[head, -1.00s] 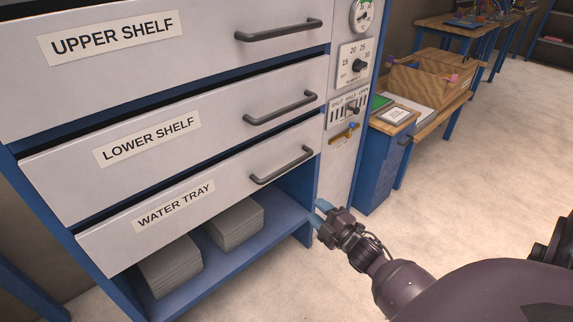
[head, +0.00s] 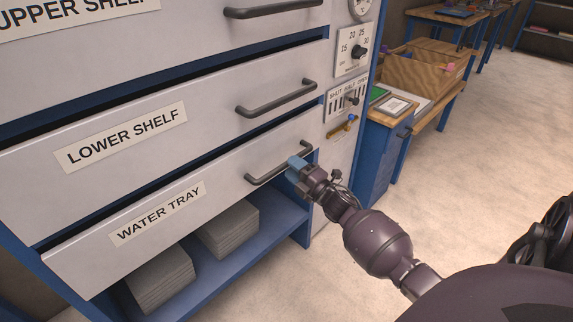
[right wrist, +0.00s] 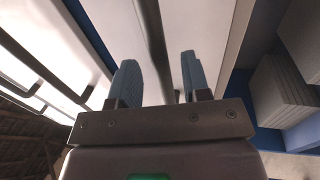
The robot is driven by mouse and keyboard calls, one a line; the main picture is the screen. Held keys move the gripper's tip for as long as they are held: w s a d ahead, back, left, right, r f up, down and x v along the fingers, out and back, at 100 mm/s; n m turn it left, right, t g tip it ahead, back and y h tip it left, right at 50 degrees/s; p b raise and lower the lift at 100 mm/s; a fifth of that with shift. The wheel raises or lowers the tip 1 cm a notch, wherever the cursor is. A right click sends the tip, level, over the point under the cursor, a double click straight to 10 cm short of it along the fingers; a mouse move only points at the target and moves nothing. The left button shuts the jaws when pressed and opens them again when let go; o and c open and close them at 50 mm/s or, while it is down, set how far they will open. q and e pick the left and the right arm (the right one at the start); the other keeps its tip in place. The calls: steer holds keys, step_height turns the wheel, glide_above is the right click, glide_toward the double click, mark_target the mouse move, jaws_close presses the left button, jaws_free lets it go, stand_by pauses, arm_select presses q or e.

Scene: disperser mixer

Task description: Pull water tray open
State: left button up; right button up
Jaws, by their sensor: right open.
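The water tray (head: 105,245) is the lowest white drawer front, labelled WATER TRAY, in the blue cabinet. Its dark bar handle (head: 262,176) is near the right end of its front. My right gripper (head: 296,163) is at the right part of this handle and covers some of it. In the right wrist view its two blue fingers (right wrist: 160,78) are apart, with the dark handle bar (right wrist: 152,35) showing between them. I cannot tell whether a finger touches the bar. My left gripper is not in view.
The lower shelf drawer (head: 205,122) with its own handle (head: 277,99) is just above. Grey stacks (head: 160,280) lie in the open space below the tray. A control panel (head: 345,100) with knobs is at right. Open floor (head: 480,180) lies further right.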

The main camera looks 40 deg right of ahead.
steer(key=shift+x, duration=1.15)
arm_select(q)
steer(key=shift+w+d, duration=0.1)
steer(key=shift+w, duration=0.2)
arm_select(e)
steer(key=shift+w, duration=0.15)
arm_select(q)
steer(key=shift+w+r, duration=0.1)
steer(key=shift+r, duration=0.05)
